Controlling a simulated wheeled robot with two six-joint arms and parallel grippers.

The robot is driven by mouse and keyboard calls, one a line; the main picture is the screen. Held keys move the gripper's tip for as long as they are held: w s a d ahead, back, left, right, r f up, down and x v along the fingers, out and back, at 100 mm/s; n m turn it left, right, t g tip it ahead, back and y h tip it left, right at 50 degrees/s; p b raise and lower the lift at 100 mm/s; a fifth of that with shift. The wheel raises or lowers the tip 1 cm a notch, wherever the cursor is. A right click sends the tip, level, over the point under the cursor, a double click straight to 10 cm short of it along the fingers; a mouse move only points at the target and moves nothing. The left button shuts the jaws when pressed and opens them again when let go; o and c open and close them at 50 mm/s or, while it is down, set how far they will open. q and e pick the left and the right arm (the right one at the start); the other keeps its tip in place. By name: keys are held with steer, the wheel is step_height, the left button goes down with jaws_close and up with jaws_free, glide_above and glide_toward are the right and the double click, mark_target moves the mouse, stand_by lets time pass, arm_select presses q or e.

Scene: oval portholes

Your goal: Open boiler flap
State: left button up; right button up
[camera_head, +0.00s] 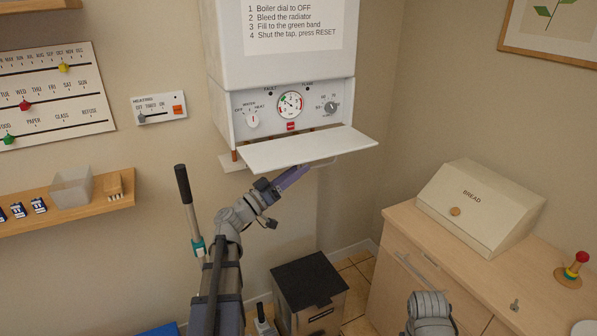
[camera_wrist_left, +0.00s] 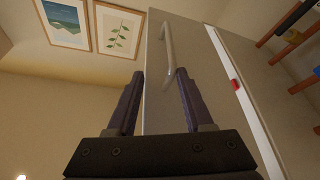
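The white boiler flap (camera_head: 310,150) is folded down and sticks out roughly level below the boiler's control panel (camera_head: 292,106), whose dials are exposed. My left gripper (camera_head: 300,170) is just under the flap's outer part. In the left wrist view, the flap's outer face (camera_wrist_left: 205,80) carries a pale bar handle (camera_wrist_left: 168,50). The two dark fingers of my left gripper (camera_wrist_left: 160,75) are spread apart, with the handle's near end showing between their tips. Nothing is clamped, and I cannot tell whether a finger touches the handle. My right gripper is out of view; only part of that arm shows.
The boiler (camera_head: 283,40) hangs on the wall. A wooden shelf (camera_head: 100,200) is at the left. A dark-topped bin (camera_head: 310,285) stands on the floor below.

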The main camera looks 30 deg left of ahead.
arm_select(q)
steer(key=shift+s, duration=0.1)
steer(key=b+v, duration=0.3)
steer(key=v, duration=0.6)
steer(key=shift+w+a, duration=0.2)
stand_by(0.5)
stand_by(0.5)
